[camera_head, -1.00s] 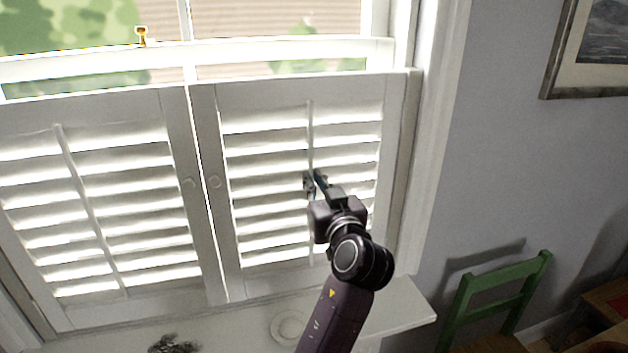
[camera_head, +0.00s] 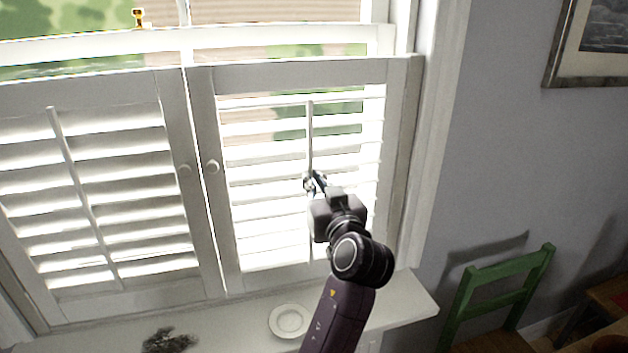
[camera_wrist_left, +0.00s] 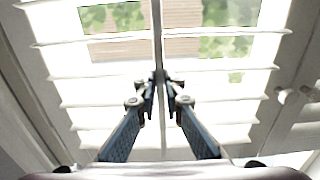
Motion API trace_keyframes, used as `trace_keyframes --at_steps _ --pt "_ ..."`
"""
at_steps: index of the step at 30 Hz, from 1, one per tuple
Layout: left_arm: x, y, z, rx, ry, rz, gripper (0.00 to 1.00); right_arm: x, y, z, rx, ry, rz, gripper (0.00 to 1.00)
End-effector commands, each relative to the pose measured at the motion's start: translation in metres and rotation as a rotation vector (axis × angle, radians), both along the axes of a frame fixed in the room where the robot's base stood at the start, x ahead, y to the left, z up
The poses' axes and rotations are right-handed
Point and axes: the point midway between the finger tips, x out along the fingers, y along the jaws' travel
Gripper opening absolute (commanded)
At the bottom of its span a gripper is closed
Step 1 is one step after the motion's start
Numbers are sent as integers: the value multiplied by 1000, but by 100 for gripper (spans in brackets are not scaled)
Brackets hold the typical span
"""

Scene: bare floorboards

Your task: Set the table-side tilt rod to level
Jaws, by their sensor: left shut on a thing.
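The table-side tilt rod (camera_head: 310,135) is a thin, pale upright rod on the right shutter panel (camera_head: 205,110), the one nearer the green chair. My left gripper (camera_head: 314,182) is shut on the rod at about its middle; in the left wrist view its fingertips (camera_wrist_left: 160,78) meet on either side of the rod (camera_wrist_left: 157,35). The panel's slats (camera_head: 270,205) are tipped open, and green and brown outdoors shows between the upper ones. My gripper and arm hide the lower part of the rod. My right gripper is in neither view.
The left shutter panel (camera_head: 125,90) has its own rod (camera_head: 75,180) and more closed slats. A white dish (camera_head: 289,321) and a dark object (camera_head: 170,341) are on the sill (camera_head: 400,305). A green chair (camera_head: 510,267) stands right, below a framed picture (camera_head: 603,45).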

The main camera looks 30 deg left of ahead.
Motion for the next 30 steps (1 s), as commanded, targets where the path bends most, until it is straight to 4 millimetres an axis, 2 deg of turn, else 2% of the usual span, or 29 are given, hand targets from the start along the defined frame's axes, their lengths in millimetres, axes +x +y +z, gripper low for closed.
trace_keyframes --at_steps 1,5,13,16,30 --pt "0 1 0 0 0 2 12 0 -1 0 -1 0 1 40" --pt "0 1 1 1 -1 1 26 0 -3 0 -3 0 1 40" --pt "0 0 2 1 -2 1 26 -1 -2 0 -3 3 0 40" --pt "0 0 8 -1 -6 1 26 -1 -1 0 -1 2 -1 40" --pt "1 1 87 -1 -4 1 26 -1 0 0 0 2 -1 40"
